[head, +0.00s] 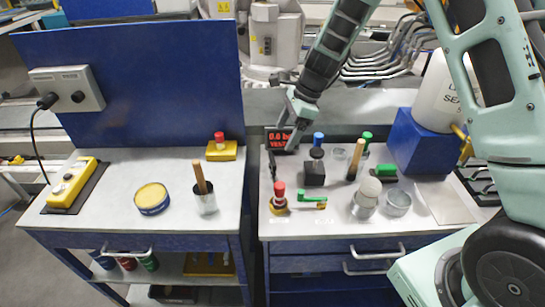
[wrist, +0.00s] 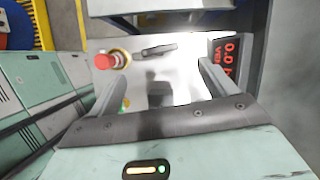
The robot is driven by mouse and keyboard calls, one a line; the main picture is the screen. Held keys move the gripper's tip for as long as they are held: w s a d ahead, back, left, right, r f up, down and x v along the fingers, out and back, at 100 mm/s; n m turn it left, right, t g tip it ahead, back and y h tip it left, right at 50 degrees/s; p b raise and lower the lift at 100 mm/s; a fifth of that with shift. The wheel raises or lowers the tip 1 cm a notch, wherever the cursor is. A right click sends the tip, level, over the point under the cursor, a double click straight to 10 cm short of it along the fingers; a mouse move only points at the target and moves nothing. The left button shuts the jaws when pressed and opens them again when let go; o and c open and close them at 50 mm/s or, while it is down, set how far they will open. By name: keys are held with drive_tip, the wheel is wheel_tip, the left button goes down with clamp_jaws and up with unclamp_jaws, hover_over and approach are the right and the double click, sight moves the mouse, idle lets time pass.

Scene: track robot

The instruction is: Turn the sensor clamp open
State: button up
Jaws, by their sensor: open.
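My gripper (head: 284,146) hangs over the left back part of the right-hand bench, fingers pointing down. In the wrist view my gripper (wrist: 162,72) is open, with nothing between its fingers. A small dark bar-like part (wrist: 158,50), perhaps the sensor clamp's lever, lies just beyond the fingertips, between a red knob and a display. It also seems to show as a dark upright shape (head: 271,165) in the head view, close to my gripper. No clamp is clearly recognisable, and I cannot tell whether the bar is turned open or touched.
A red knob on a yellow base (head: 279,195) stands in front, with a green-and-yellow handle (head: 312,202) beside it. The red-lettered display (head: 283,138) is behind.

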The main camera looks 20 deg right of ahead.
sight(273, 157)
drive_tip(key=p+x, duration=0.1)
drive_tip(key=x, duration=0.9)
drive_tip(key=shift+a+f, duration=0.15)
drive_tip(key=shift+f, duration=0.1)
drive_tip(key=c, duration=1)
